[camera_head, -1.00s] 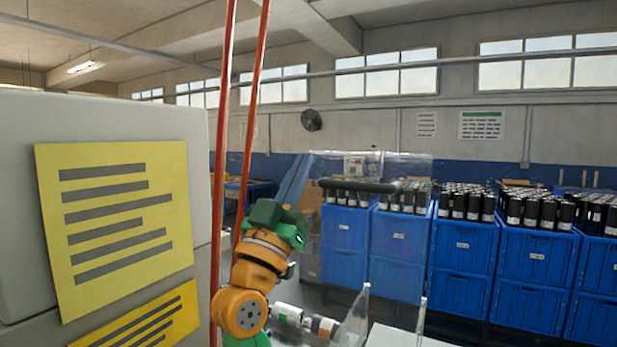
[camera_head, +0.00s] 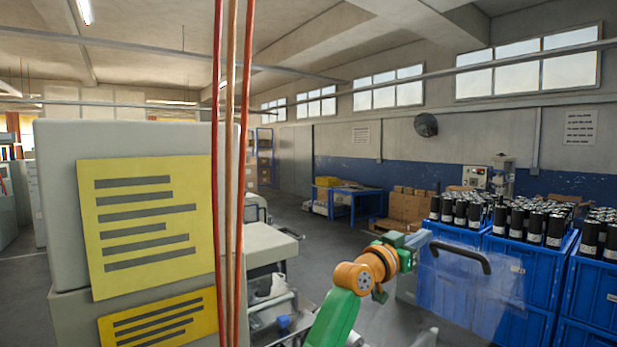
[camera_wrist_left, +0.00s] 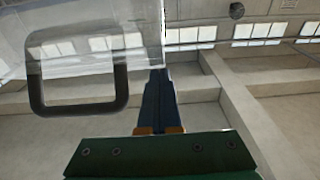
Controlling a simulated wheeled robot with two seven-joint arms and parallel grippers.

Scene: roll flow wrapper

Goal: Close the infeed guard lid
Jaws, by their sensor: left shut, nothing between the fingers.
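The infeed guard lid (camera_head: 455,285) is a clear panel with a black bar handle (camera_head: 462,254), at the lower right of the head view. It stands raised and looks tilted. In the left wrist view the clear lid (camera_wrist_left: 100,25) fills the upper left, with its black handle (camera_wrist_left: 78,106) below. My left gripper (camera_head: 418,240) is at the lid's upper left edge, left of the handle in the head view. Its fingers (camera_wrist_left: 158,85) are shut and empty, beside the handle. I cannot tell whether they touch the panel. My right gripper is out of view.
A pale cabinet (camera_head: 55,190) with yellow signs (camera_head: 150,225) stands close on the left. Red and orange vertical lines (camera_head: 232,130) cross in front. Blue crates (camera_head: 565,285) with black cylinders stand behind the lid. Open floor (camera_head: 325,245) shows in the middle.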

